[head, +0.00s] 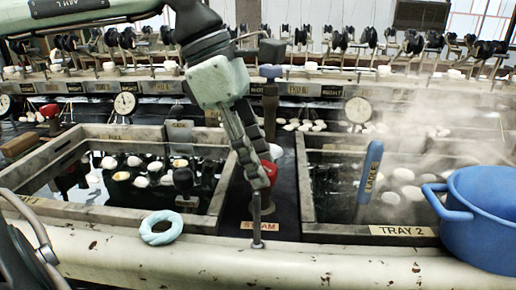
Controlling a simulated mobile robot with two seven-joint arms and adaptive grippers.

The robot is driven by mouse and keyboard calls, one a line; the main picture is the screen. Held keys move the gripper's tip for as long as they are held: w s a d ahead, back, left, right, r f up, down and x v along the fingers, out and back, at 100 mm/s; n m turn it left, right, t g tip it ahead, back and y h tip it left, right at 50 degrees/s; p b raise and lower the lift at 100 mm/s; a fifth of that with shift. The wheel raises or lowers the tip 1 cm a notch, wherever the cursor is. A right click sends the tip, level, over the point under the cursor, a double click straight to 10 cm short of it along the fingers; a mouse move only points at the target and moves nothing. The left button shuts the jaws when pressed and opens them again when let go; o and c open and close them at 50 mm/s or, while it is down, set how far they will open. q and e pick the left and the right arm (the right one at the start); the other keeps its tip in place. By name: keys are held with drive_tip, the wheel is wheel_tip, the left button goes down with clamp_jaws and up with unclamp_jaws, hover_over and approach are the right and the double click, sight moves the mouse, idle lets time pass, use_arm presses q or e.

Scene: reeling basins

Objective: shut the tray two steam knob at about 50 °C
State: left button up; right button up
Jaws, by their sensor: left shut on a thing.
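The red steam knob (272,169) stands between the two basins, behind a "STEAM" label (273,226). My left gripper (262,190) reaches down from above and is shut on it, hiding much of it. A thin metal stem (256,217) shows below the fingers. The tray two basin (402,242), labelled "TRAY 2", is on the right, with pale cocoons in dark water and steam over it. A round dial (358,110) stands behind it; its reading is too small to tell. My right gripper is not in view.
A blue pot (486,215) sits at the right front. A blue-handled ladle (369,172) stands upright in tray two. A pale blue ring (161,228) lies on the front ledge (180,258). Another basin (110,211) is at left. Reeling machinery lines the back.

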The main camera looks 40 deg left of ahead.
use_arm(q)
drive_tip(key=m+p, duration=0.1)
drive_tip(key=m, duration=0.1)
drive_tip(key=m+g+p, duration=0.1)
drive_tip(key=m, duration=0.1)
drive_tip(key=shift+w+g, duration=0.1)
drive_tip(key=shift+g, duration=0.2)
drive_tip(key=shift+m+g+h, duration=0.3)
drive_tip(key=shift+m, duration=0.7)
drive_tip(key=shift+m+g, duration=0.4)
drive_tip(key=shift+m, duration=0.5)
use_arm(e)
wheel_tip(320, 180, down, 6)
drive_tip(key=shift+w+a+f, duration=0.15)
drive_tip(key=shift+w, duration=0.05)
use_arm(q)
drive_tip(key=shift+w+m, duration=0.1)
drive_tip(key=shift+m, duration=0.2)
drive_tip(key=o, duration=1.2)
drive_tip(key=shift+c, duration=0.2)
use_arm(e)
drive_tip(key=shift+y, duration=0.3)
use_arm(q)
drive_tip(key=shift+a+r, duration=0.1)
drive_tip(key=shift+r, duration=0.1)
drive_tip(key=v, duration=1.1)
drive_tip(key=shift+r, duration=0.3)
